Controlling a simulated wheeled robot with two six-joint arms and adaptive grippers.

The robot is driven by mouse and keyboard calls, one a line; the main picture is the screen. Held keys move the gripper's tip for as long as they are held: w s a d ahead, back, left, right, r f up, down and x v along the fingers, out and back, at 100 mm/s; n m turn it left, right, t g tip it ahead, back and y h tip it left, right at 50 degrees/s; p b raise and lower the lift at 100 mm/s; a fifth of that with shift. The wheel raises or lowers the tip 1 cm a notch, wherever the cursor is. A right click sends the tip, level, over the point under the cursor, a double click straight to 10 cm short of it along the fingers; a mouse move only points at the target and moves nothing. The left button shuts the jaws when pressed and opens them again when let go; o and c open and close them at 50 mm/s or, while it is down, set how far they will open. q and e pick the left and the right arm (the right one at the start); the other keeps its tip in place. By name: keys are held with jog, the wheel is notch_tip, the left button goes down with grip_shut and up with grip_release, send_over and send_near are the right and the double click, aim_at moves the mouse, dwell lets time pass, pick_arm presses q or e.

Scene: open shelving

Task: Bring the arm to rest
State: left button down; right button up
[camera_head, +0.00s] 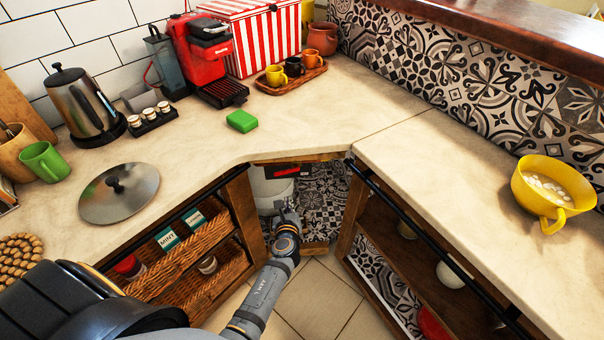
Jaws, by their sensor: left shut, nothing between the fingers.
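My left arm reaches in from the bottom of the head view, and its gripper (288,207) points away into the gap at the inner corner between the two counters. The gripper is small in view; it is shut, with nothing held. It is below the countertop level, in front of the corner opening, where a pale round container (268,190) stands behind it. I cannot tell how far apart they are. My right gripper does not show.
The left counter (190,150) holds a steel lid (119,193), green mug (43,161), kettle (84,107), green sponge (241,121) and red coffee machine (205,55). A yellow pot (546,193) stands on the right counter (440,165). Wicker baskets (185,262) fill the left shelf. Tiled floor is open below.

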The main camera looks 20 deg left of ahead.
pick_arm(q)
jog(key=s+f+n+g+h+p, duration=0.4)
jog(key=s+f+n+g+p, duration=0.25)
jog(key=s+f+n, duration=1.1)
jog(key=s+a+f+n+g, duration=0.1)
jog(key=s+f+n, duration=0.2)
jog(key=s, duration=0.6)
jog(key=s+a+f+n+g+p, duration=0.1)
jog(key=s+f+n+g, duration=0.1)
jog(key=s, duration=0.7)
jog(key=s+a+f+n+g+p, duration=0.1)
jog(key=s+f+n, duration=0.3)
jog(key=s, duration=0.5)
jog(key=shift+a+f+n+g+h, duration=0.2)
jog(key=shift+f+n+g+h, duration=0.2)
jog(key=shift+n+g, duration=0.4)
